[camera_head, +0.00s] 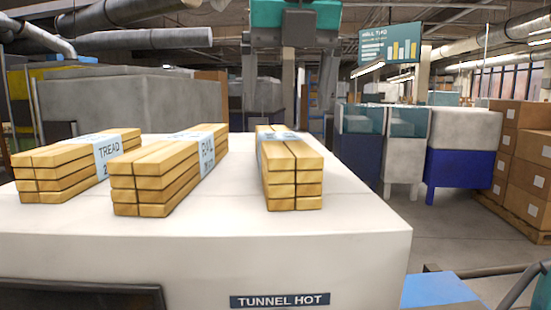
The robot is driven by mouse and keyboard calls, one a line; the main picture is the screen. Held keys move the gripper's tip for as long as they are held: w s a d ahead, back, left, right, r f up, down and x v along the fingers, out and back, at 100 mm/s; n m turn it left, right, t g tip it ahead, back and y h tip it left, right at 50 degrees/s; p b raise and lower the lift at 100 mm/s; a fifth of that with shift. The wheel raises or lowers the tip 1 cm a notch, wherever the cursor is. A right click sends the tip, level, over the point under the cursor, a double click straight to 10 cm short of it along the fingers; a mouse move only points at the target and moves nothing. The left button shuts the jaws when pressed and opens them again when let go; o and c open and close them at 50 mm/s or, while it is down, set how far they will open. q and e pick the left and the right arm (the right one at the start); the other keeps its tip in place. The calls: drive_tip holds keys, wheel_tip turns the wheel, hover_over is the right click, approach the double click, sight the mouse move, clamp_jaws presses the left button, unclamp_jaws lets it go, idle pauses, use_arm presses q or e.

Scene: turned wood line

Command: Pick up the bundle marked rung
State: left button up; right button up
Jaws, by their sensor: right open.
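Three strapped bundles of pale wood bars lie on a white machine top (330,210). The left bundle (52,172) has a pale blue band reading TREAD. The middle bundle (150,183) has a band that seems to read RAIL. The right bundle (293,177) is narrower and shows its end; its band (278,137) is too foreshortened to read, so I cannot confirm the rung mark. My right gripper (294,48), teal and grey, is at the top centre, above the right bundle in the picture and apart from it. It is open and empty. My left gripper is not in view.
A plate reading TUNNEL HOT (280,300) is on the machine's front. Stacked cartons (520,165) stand at the right, near a white and blue machine (462,150). The white top is clear right of the right bundle. A blue surface (437,290) lies at lower right.

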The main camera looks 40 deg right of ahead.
sight(279, 136)
drive_tip(key=shift+x, duration=1.2)
drive_tip(key=x, duration=0.5)
drive_tip(key=shift+w+a+r, duration=0.1)
drive_tip(key=shift+w+a, duration=0.1)
drive_tip(key=shift+a, duration=0.1)
drive_tip(key=shift+w+d+f, duration=0.1)
drive_tip(key=shift+f, duration=0.2)
drive_tip(key=c, duration=1.1)
drive_tip(key=shift+r, duration=0.1)
drive_tip(key=c, duration=0.3)
drive_tip(key=shift+r, duration=0.1)
